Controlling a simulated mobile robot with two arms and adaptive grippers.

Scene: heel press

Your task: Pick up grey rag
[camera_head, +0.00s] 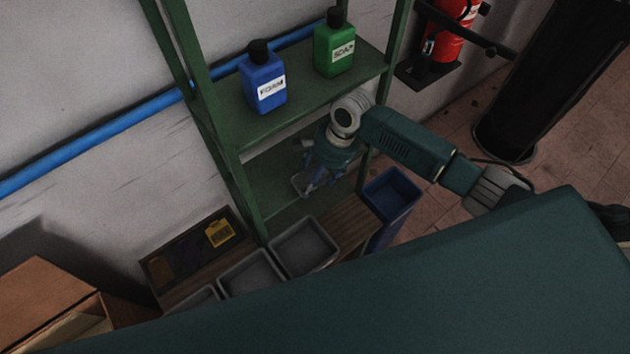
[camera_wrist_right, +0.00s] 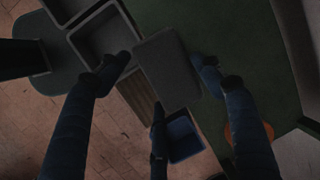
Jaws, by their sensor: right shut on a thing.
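The grey rag (camera_wrist_right: 165,66) is a folded, flat rectangle between the blue fingers of my right gripper (camera_wrist_right: 163,84) in the right wrist view. The fingers close on it from its left and right sides, with a third finger below. In the head view my right gripper (camera_head: 322,172) reaches between the shelves of the green rack, and a grey piece of the rag (camera_head: 303,184) shows beside its fingers, over the lower shelf (camera_head: 275,185). Whether the rag touches the shelf cannot be told. My left gripper is not in view.
A blue FOAM bottle (camera_head: 264,82) and a green SOAP bottle (camera_head: 334,45) stand on the upper shelf. Grey trays (camera_head: 303,243) sit on a wooden bench in front of the rack. A blue bin (camera_head: 390,194) stands beside it. Rack posts are close to my right arm.

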